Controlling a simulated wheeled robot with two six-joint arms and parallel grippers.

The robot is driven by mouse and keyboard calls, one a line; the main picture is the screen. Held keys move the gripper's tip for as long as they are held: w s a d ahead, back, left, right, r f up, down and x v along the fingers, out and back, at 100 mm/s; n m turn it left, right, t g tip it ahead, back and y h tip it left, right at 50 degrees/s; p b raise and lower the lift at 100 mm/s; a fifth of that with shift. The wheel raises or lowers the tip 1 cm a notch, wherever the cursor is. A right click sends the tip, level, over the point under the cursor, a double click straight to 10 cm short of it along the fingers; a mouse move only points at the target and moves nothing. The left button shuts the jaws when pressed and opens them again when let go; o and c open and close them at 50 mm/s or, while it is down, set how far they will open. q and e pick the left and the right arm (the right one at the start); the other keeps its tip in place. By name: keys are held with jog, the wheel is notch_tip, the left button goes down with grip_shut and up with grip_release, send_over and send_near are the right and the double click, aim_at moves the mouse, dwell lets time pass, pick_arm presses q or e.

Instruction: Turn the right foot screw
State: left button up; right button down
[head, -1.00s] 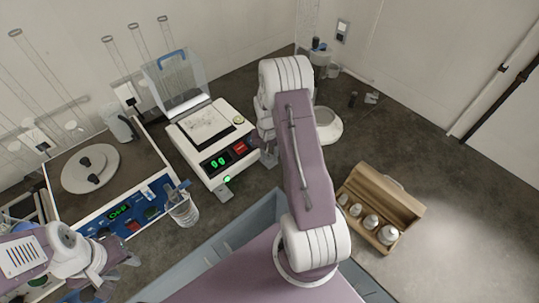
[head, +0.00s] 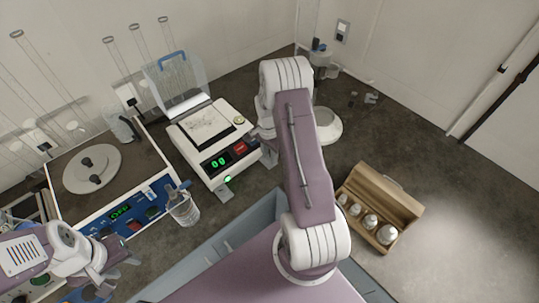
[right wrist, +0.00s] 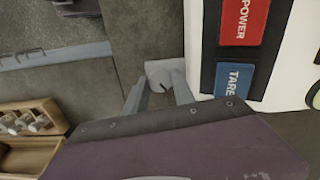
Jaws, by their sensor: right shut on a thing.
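The balance (head: 211,139) is a white box with a lit green display, red and blue keys and a round level (head: 239,121) near its back right corner. My right gripper (head: 268,155) is at its front right corner. In the right wrist view, the grey right foot screw (right wrist: 165,74) sits between the fingertips of my right gripper (right wrist: 160,92), which is shut on it. The screw is hidden in the head view. The left foot (head: 224,192) shows at the front left corner. My left gripper (head: 116,270) is apart from the balance at lower left and looks open and empty.
A wooden weight box (head: 361,213) lies to the right. A clear cover (head: 178,82) stands behind the balance. Bare bench lies at far right.

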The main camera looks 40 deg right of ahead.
aim_at(269, 157)
jog(key=shift+m, duration=0.4)
jog(key=c, duration=1.1)
grip_release()
jog(key=shift+o, duration=0.2)
notch_tip(269, 157, up, 9)
jog(key=shift+w+b, duration=0.15)
jog(key=shift+b, duration=0.15)
jog(key=shift+r, duration=0.1)
